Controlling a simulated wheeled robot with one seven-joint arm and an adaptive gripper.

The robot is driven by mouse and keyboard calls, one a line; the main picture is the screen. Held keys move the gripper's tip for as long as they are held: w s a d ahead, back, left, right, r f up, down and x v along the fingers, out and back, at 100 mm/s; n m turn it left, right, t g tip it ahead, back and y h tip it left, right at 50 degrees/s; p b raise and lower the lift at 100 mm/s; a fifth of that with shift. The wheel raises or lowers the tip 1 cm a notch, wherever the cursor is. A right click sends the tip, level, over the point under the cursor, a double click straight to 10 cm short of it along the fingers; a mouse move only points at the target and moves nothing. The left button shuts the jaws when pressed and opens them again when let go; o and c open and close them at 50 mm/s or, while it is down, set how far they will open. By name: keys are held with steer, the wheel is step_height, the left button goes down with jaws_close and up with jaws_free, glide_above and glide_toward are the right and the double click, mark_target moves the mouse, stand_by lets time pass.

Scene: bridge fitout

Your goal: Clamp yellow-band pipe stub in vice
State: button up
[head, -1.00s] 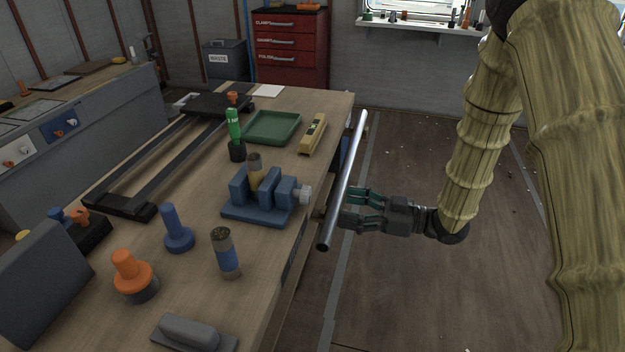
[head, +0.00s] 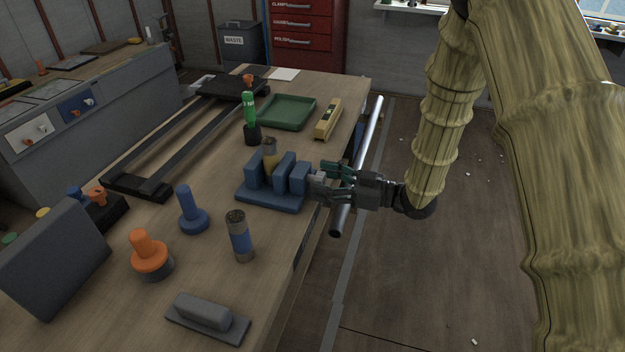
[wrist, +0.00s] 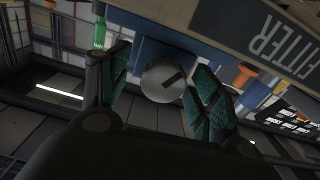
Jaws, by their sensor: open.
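The blue vice (head: 270,195) stands on the workbench near its right edge. The yellow-band pipe stub (head: 271,153) stands upright between the vice's jaws at the left; whether the jaws press on it I cannot tell. My gripper (head: 322,184) is open, with its fingers around the vice's round grey knob at the right end. In the wrist view the knob (wrist: 163,80) sits between the spread green-padded fingers (wrist: 166,92), apart from the pads as far as I can see. A blue-banded pipe stub (head: 239,236) stands upright on the bench in front of the vice.
A metal rail (head: 341,213) runs along the bench's right edge, behind my gripper.

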steer(key=shift+a, duration=0.25)
